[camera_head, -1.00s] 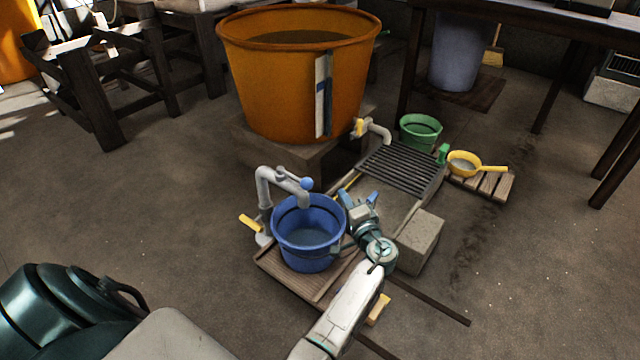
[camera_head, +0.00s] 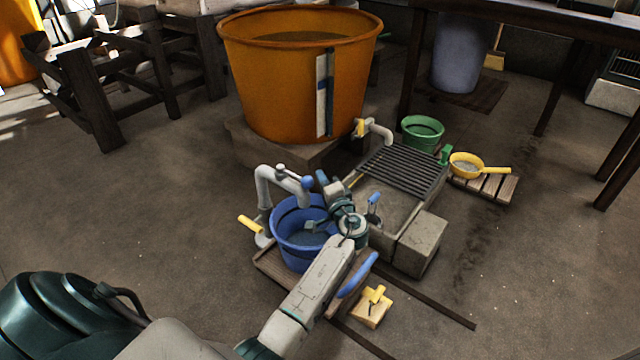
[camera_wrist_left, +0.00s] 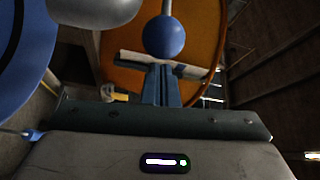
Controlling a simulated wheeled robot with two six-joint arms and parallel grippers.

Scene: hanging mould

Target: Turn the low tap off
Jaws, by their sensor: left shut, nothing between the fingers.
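The low tap (camera_head: 266,185) is a grey bent pipe whose spout hangs over a blue bucket (camera_head: 290,250). A lever with a blue ball knob (camera_head: 307,183) sits on top of the spout, its ball pointing right. My left gripper (camera_head: 322,178) is just right of the knob, shut and empty. In the left wrist view, the shut fingers (camera_wrist_left: 161,85) point at the blue knob (camera_wrist_left: 165,37), which shows just past their tips. I cannot tell whether they touch it. Whether water runs is too small to tell. My right gripper is out of view.
A large orange tub (camera_head: 280,85) stands behind, with a yellow-handled upper tap (camera_head: 378,130). A grate (camera_head: 405,168), a concrete block (camera_head: 423,243) and a green bucket (camera_head: 422,133) lie to the right. A yellow pan (camera_head: 466,164) stands farther right. The floor at left is clear.

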